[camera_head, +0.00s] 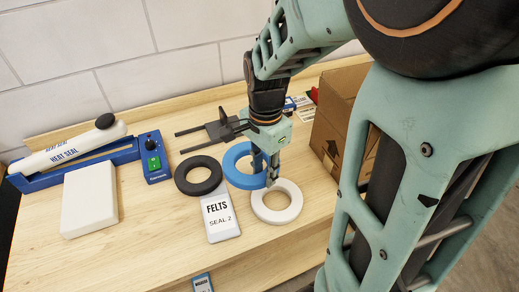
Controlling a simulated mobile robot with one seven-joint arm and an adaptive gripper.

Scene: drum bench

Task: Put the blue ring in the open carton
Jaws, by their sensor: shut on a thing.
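The blue ring (235,177) is at the middle of the wooden bench, between a black ring and a white ring. My gripper (266,178) points down at its right side, with its fingers shut on the ring's rim. The fingers and wrist hide part of the ring. Whether the ring is lifted off the bench I cannot tell. The brown carton (328,132) stands to the right of my gripper, partly behind my arm. Its inside is not visible.
The black ring (186,182) and white ring (276,214) lie close beside the blue one. A "FELTS" card (220,222) lies in front. A heat sealer (75,158), a blue control box (154,160) and a white block (88,197) are on the left. The front left bench is clear.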

